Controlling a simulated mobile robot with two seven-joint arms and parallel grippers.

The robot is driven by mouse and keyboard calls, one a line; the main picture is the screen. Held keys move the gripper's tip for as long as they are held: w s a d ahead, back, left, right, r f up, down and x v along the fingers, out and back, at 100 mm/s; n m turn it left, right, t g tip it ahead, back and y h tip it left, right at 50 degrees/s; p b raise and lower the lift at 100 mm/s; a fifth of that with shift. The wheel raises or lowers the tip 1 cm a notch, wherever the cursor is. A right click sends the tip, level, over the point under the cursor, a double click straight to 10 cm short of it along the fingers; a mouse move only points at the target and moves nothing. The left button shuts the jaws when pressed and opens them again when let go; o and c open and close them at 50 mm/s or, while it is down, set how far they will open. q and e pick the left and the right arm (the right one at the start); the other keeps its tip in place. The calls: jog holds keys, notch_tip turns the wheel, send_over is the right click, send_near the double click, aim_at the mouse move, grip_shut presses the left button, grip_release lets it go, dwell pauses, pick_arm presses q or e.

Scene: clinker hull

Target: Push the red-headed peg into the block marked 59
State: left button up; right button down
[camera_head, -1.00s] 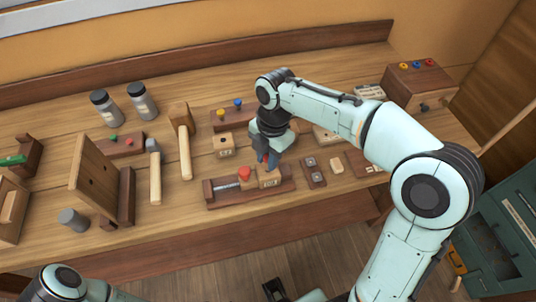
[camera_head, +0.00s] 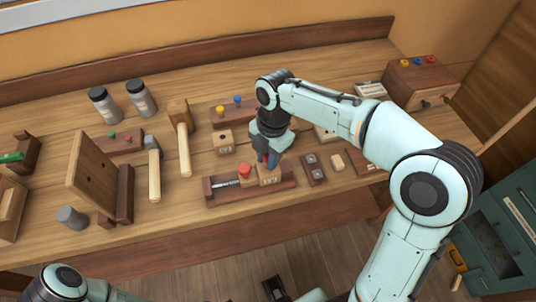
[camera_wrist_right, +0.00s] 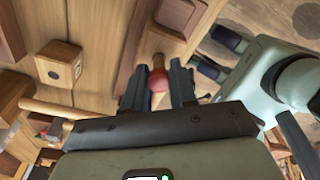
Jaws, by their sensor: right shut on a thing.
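My right gripper (camera_head: 266,160) points down over a pale wooden block (camera_head: 270,176) in a dark wooden vise (camera_head: 282,188). The block carries dark figures that I cannot read surely. In the right wrist view, my right gripper (camera_wrist_right: 157,88) is shut on the red-headed peg (camera_wrist_right: 158,80); its red head shows between the fingers. In the head view a bit of red shows between the fingers, but they hide the peg's lower end, so I cannot tell how deep it sits.
A red-topped part (camera_head: 245,170) stands in the vise beside the block. Another pale block with a hole (camera_head: 223,141), a mallet (camera_head: 181,130) and a hammer (camera_head: 154,170) lie to the left. A dark two-hole piece (camera_head: 313,169) is close on the right.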

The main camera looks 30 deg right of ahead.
pick_arm(q)
jog(key=shift+s+f, duration=0.1)
pick_arm(e)
jog(key=shift+f, duration=0.2)
jog(key=c, duration=0.8)
grip_release()
jog(key=shift+c, duration=0.2)
jog(key=shift+r, duration=0.15)
notch_tip(320, 180, up, 8)
jog(key=p, duration=0.5)
jog(key=shift+p, duration=0.4)
pick_arm(q)
jog(key=w+r, duration=0.3)
jog(key=r, duration=0.3)
jog(key=shift+w+r, duration=0.3)
jog(key=shift+r, duration=0.05)
